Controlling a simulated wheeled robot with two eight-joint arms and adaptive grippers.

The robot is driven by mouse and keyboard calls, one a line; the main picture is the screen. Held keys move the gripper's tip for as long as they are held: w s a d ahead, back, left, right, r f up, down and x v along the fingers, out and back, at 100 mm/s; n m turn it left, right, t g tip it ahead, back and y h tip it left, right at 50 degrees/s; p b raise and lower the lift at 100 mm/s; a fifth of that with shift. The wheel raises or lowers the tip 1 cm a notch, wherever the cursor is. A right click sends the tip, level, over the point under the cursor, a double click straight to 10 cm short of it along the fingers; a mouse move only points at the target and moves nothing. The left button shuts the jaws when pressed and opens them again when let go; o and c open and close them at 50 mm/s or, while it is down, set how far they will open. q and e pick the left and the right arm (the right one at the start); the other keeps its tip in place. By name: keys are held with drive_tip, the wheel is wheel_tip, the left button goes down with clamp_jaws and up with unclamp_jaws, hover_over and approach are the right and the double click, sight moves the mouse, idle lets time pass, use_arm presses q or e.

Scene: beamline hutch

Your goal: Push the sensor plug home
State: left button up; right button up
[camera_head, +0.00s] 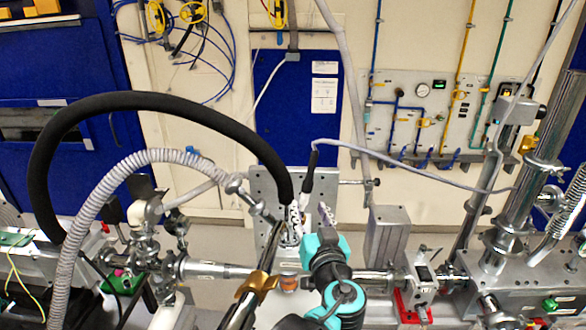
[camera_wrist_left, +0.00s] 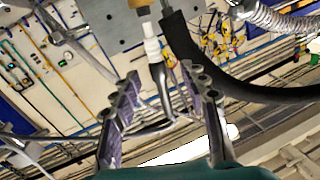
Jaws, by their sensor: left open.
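The sensor plug (camera_head: 308,183) is a slim pale connector with a black sleeve and a grey cable, in front of a grey metal plate (camera_head: 263,187) in the head view. In the left wrist view a white ridged plug body (camera_wrist_left: 152,45) stands below a brass-coloured fitting (camera_wrist_left: 139,3). Whether it is fully seated cannot be told. My left gripper (camera_head: 312,213) is open, just below the plug in the head view. In the left wrist view its purple-padded fingers (camera_wrist_left: 161,75) lie either side of the plug's line, apart from each other. My right gripper is not in view.
A thick black hose (camera_head: 145,100) arches in from the left and ends close beside the plug. A ribbed grey hose (camera_head: 88,215) curves in front. Beam pipes (camera_head: 215,270) and a red-based fitting (camera_head: 410,305) crowd the foreground. A gauge panel (camera_head: 420,110) is on the back wall.

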sight(308, 190)
use_arm(q)
drive_tip(key=x, duration=0.2)
drive_tip(key=r+x, duration=0.1)
drive_tip(key=x, duration=0.2)
drive_tip(key=p+x, duration=0.1)
drive_tip(key=x, duration=0.2)
drive_tip(key=shift+w+d+r, duration=0.3)
drive_tip(key=shift+w+d, duration=0.05)
drive_tip(key=shift+s+d+r, duration=0.1)
drive_tip(key=shift+s, duration=0.1)
drive_tip(key=shift+c, duration=1.2)
drive_tip(key=c, duration=0.8)
drive_tip(key=shift+o, duration=0.2)
